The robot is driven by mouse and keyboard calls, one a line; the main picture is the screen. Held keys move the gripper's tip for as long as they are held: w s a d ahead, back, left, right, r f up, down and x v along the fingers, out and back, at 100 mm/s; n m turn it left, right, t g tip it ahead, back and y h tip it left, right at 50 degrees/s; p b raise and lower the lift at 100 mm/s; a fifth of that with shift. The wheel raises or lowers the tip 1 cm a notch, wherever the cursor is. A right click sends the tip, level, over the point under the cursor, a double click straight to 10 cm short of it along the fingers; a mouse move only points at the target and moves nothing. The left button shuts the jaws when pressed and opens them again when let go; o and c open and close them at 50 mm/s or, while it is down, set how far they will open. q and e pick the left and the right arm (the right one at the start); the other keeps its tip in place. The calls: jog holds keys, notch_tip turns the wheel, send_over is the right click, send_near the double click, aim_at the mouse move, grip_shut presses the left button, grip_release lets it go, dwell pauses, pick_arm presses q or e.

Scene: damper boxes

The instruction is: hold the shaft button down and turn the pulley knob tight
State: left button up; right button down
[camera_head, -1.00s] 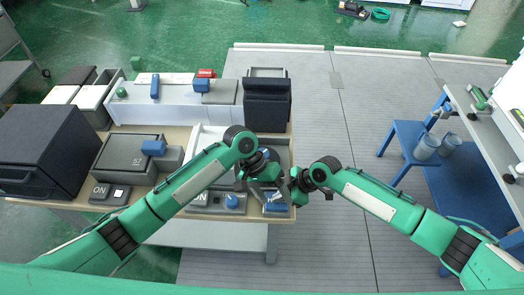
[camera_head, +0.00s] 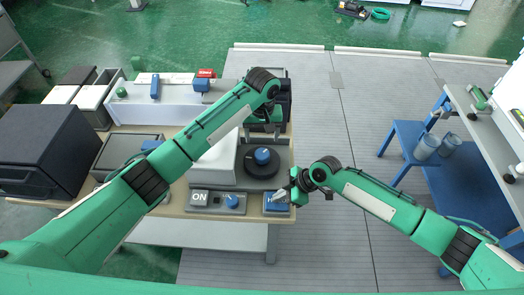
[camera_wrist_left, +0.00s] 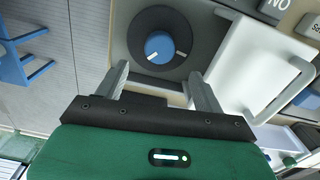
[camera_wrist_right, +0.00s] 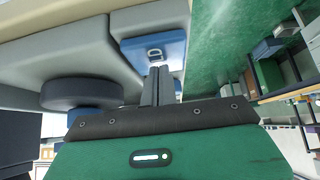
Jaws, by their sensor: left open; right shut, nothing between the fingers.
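The pulley knob, a round blue knob (camera_head: 262,156) on a dark disc (camera_head: 250,170), sits on a grey housing at the table's right end. My left gripper (camera_head: 264,132) is open and empty on the knob's far side. In the left wrist view the knob (camera_wrist_left: 160,46) lies ahead of the spread fingers (camera_wrist_left: 162,82), not between them. The shaft button, on a blue square block (camera_head: 279,208), is at the table's front right corner. My right gripper (camera_head: 283,197) is shut and empty, with its tips at the block. In the right wrist view the tips overlap the block's edge (camera_wrist_right: 174,48); contact is unclear.
A white cover with a handle (camera_wrist_left: 250,60) stands beside the knob. An ON switch panel (camera_head: 199,198) with a small blue knob (camera_head: 232,201) lies left of the button. A dark box (camera_head: 45,140) fills the table's left.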

aim_at(262, 153)
pick_arm(q)
notch_tip(262, 153, down, 8)
jog(key=shift+f, duration=0.2)
jog(key=c, duration=1)
